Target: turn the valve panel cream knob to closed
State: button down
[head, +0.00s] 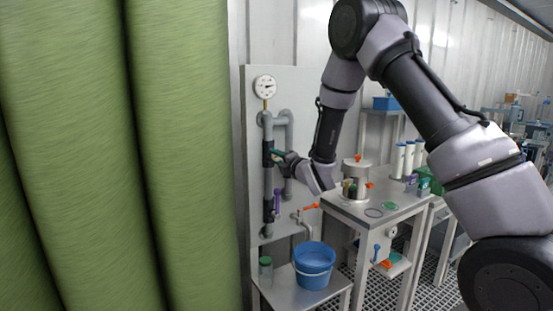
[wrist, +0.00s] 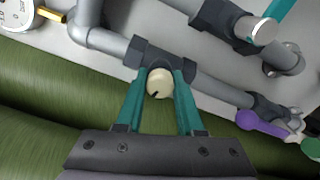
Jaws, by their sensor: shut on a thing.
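The cream knob (wrist: 159,83) is round, with a dark mark near its lower edge. It sits on a dark valve body (wrist: 150,53) on a grey pipe of the valve panel. My gripper (wrist: 158,88) has its two teal fingers on either side of the knob, shut on it. In the head view, my gripper (head: 277,156) reaches the upper part of the vertical pipe on the pale panel (head: 254,190). The knob itself is hidden there behind the gripper.
A pressure gauge (head: 265,87) is above the pipe. A purple lever (head: 277,203) and an orange-handled tap (head: 309,207) are lower down. A blue bucket (head: 314,266) and green-lidded jar (head: 265,268) stand below. Large green membrane rolls (head: 185,150) fill the left. A steel table (head: 365,212) stands right.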

jog(key=m, duration=0.4)
jog(key=shift+m, duration=0.3)
jog(key=m, duration=0.4)
jog(key=shift+m, duration=0.3)
jog(key=m, duration=0.4)
jog(key=shift+m, duration=0.3)
jog(key=m, duration=0.4)
jog(key=shift+d, duration=0.1)
jog(key=m, duration=0.7)
jog(key=shift+f+m, duration=0.1)
jog(key=shift+m, duration=0.3)
jog(key=m, duration=0.3)
jog(key=shift+m, duration=2.1)
